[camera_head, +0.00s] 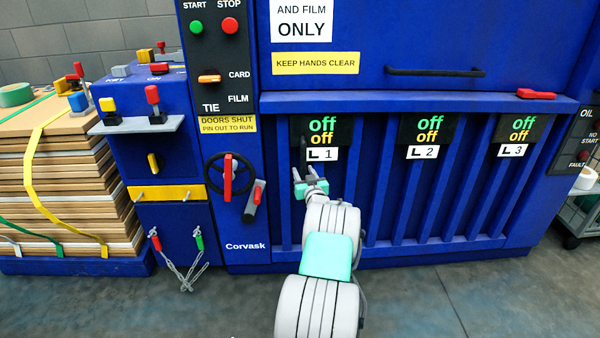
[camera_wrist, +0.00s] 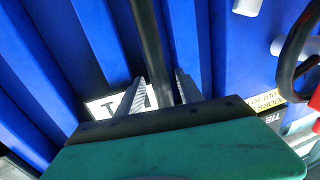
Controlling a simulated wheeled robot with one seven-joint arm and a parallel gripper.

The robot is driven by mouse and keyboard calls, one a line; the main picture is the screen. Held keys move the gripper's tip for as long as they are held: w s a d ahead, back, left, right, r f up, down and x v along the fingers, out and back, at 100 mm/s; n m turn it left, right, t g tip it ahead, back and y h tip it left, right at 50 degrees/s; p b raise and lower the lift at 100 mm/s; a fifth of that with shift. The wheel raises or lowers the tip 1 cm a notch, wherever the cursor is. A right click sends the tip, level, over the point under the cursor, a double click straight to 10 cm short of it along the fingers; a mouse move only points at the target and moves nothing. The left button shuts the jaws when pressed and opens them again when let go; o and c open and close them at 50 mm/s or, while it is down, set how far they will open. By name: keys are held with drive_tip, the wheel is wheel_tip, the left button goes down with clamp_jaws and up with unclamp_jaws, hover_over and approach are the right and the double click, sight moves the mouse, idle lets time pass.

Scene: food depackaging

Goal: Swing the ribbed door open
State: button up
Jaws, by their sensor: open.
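The ribbed door (camera_head: 380,200) is the blue lower front of the machine, with upright ribs and off signs marked L 1, L 2 and L 3. It looks shut. My gripper (camera_head: 309,182) is in front of its left part, just below the L 1 label. In the wrist view my gripper (camera_wrist: 163,88) is open, with its two grey fingers pointing at the door. A dark upright bar (camera_wrist: 148,35) shows between the fingers, beside the upside-down label (camera_wrist: 110,104). I cannot tell whether the fingers touch it.
Left of the door are a black wheel with a red grip (camera_head: 228,178) and a grey-and-red lever (camera_head: 254,202). A black handle (camera_head: 435,72) and a red latch (camera_head: 536,94) are above. Stacked boards (camera_head: 70,180) stand at left, a cart (camera_head: 580,215) at right. The floor in front is clear.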

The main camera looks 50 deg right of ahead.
drive_tip(key=shift+x, duration=1.2)
drive_tip(key=shift+a, duration=0.1)
clamp_jaws()
